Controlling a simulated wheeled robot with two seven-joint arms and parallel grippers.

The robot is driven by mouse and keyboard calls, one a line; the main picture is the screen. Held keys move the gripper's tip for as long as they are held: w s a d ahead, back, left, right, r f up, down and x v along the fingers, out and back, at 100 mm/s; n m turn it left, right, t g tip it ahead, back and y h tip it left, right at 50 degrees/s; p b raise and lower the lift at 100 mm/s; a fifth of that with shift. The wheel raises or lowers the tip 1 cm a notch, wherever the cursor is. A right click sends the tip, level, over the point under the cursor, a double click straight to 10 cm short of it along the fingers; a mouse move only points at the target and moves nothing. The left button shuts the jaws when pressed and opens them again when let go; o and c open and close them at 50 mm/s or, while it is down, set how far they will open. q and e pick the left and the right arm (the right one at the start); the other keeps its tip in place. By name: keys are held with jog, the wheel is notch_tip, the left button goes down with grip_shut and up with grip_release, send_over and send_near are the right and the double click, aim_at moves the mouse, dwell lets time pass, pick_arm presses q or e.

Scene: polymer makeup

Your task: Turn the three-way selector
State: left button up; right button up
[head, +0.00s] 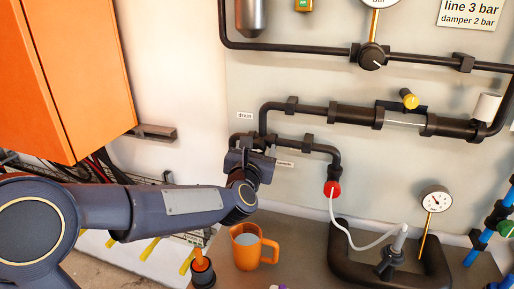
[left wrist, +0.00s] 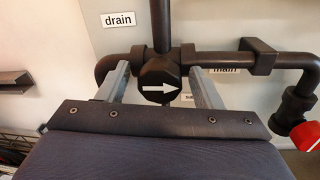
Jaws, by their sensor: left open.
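The three-way selector (left wrist: 158,88) is a round black knob with a white arrow pointing right in the left wrist view. It sits where a vertical pipe meets a horizontal one. My left gripper (left wrist: 160,72) is open, with one finger on each side of the knob and a visible gap to each. In the head view my left gripper (head: 259,152) is at the pipe junction on the wall and hides most of the selector. A "drain" label (left wrist: 118,20) is at the upper left. A "main" label (left wrist: 225,70) is partly behind the pipe. My right gripper is not in view.
A red fitting (head: 332,188) with a white hose is right of the junction. An orange mug (head: 247,250) stands on the bench below my left arm. An orange cabinet (head: 68,75) hangs at the left. Black pipes (head: 300,48) and gauges surround the area.

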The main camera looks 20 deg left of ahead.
pick_arm(q)
jog(key=c, duration=1)
jog(key=shift+o, duration=0.2)
